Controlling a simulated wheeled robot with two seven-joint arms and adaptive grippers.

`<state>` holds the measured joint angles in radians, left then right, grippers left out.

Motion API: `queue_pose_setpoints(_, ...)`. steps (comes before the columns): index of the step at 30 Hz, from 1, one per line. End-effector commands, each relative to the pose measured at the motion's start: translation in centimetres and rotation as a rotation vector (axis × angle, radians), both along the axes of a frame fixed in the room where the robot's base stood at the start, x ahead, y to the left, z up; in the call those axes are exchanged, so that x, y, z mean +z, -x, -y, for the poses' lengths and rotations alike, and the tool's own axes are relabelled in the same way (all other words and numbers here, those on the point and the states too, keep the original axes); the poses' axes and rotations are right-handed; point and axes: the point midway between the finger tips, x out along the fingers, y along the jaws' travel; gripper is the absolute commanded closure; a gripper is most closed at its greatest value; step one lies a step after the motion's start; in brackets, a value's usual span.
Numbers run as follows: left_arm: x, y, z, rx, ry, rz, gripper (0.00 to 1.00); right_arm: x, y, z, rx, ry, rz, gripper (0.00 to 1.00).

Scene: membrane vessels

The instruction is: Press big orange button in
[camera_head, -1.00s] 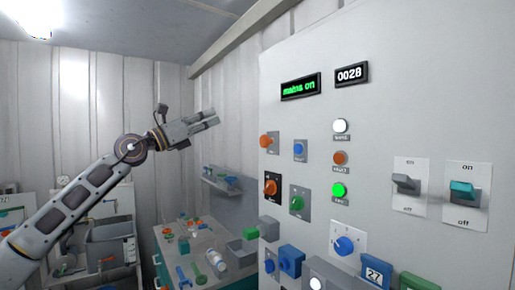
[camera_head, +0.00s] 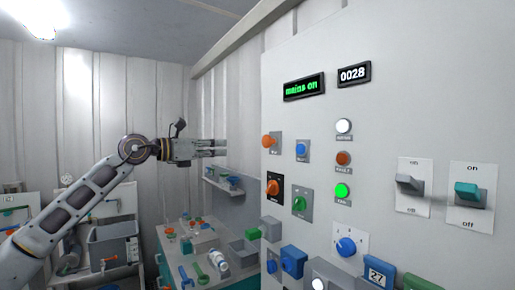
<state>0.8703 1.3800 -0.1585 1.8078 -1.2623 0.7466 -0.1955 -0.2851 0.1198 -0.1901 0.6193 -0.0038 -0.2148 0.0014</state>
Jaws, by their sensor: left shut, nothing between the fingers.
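The big orange button (camera_head: 268,142) sticks out from a small grey plate near the left edge of the large grey panel (camera_head: 420,90). My left gripper (camera_head: 226,147) is to the left of the button at nearly the same height in the picture, its fingers pointing right toward it. Its fingers are shut with nothing between them, and a gap shows between the fingertips and the button. My right gripper is not in view.
Beside the orange button is a blue button (camera_head: 301,149); below it is a red-orange rotary knob (camera_head: 273,188). The panel also has lamps, a green display (camera_head: 303,87) and two switches. A wall shelf (camera_head: 224,184) and a cluttered bench (camera_head: 190,240) lie below my gripper.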

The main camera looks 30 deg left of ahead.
Motion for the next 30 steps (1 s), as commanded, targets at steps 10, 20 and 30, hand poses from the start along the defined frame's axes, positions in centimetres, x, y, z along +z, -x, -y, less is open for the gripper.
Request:
queue_pose_setpoints(10, 0.1, -0.2, 0.1, -0.001, 0.002, 0.000, 1.00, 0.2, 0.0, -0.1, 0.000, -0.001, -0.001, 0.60)
queue_pose_setpoints(20, 0.2, -1.7, 1.0, -0.001, 0.004, 0.000, 1.00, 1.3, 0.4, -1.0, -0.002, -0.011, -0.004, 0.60)
queue_pose_setpoints(30, 0.3, -4.1, 2.5, -0.002, 0.003, 0.002, 1.00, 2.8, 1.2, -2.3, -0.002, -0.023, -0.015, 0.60)
